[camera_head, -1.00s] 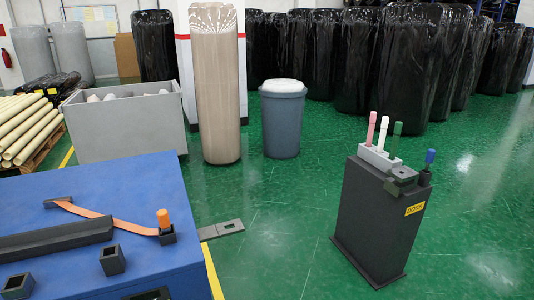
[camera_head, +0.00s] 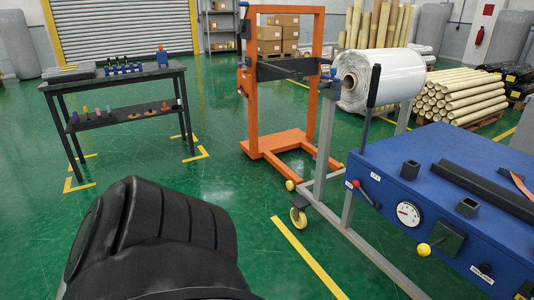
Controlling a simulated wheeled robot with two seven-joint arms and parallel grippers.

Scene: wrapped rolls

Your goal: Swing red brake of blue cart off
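The blue cart (camera_head: 428,152) stands at the right of the head view, its top and front side showing and its right part cut off by the picture edge. A small lever with a red tip (camera_head: 356,184) sits on the left end of its front face, left of a round white gauge (camera_head: 408,214). It looks like the red brake. A lever with a yellow knob (camera_head: 424,249) is on a dark plate further right. Neither gripper is in view. A large black part of my own arm fills the lower left, apart from the cart in the picture.
An orange lifting frame (camera_head: 312,70) and a white wrapped roll (camera_head: 385,78) on a grey stand are behind the cart. A dark table (camera_head: 118,74) stands at the left.

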